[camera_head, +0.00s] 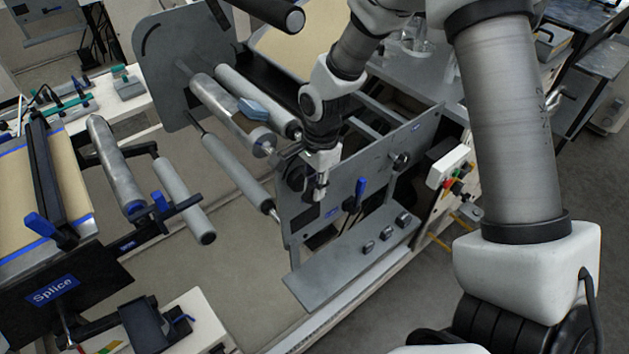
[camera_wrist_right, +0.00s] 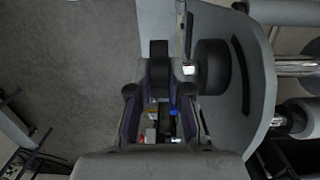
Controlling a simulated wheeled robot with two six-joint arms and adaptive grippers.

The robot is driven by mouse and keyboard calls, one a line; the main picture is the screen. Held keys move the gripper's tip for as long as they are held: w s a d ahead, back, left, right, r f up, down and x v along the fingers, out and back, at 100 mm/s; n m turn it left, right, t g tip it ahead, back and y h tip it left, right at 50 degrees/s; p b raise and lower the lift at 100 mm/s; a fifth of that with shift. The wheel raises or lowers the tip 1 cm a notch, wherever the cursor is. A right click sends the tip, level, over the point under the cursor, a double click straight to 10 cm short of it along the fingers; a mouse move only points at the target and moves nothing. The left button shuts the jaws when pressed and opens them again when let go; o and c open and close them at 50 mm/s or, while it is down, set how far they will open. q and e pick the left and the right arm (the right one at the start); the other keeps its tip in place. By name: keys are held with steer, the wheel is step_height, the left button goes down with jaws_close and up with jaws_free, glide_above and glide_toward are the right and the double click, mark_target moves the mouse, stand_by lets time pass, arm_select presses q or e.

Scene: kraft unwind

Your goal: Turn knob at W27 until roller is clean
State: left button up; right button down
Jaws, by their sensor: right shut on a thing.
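My right gripper (camera_head: 318,188) is at the outer face of the grey side plate (camera_head: 345,195), in front of a dark round part (camera_head: 294,172). In the right wrist view, its fingers (camera_wrist_right: 159,85) are shut on a black knob (camera_wrist_right: 158,60), seen nearly edge-on. I cannot read a W27 label. A grey metal roller (camera_head: 222,103) with a brownish tint lies behind the plate, with a blue block (camera_head: 253,109) against it. Whether the roller's surface is clean is too small to tell. My left gripper is not in view.
A blue-handled lever (camera_head: 359,193) and a round knob (camera_head: 400,160) sit on the plate to the right of my gripper. Below is a sloped panel (camera_head: 350,262) with several dark knobs. A switch box (camera_head: 449,167) stands right. The Splice unit (camera_head: 55,291) is left.

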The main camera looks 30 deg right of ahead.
steer(key=shift+s+d+y+p, duration=0.1)
steer(key=shift+d+y+p, duration=0.1)
steer(key=shift+y+p, duration=0.8)
steer(key=shift+d+f+y, duration=0.15)
steer(key=shift+f+y, duration=0.1)
steer(key=shift+y, duration=0.75)
steer(key=shift+d+f+g+y+b, duration=0.15)
steer(key=shift+y+b, duration=0.15)
steer(key=shift+y, duration=0.3)
steer(key=shift+d+f+g+y+b, duration=0.15)
steer(key=shift+y+b, duration=0.15)
steer(key=shift+y, duration=0.3)
steer(key=shift+y+b, duration=0.65)
steer(key=shift+y, duration=0.45)
steer(key=c, duration=1.1)
jaws_free()
steer(key=shift+d, duration=0.1)
steer(key=shift+r, duration=0.15)
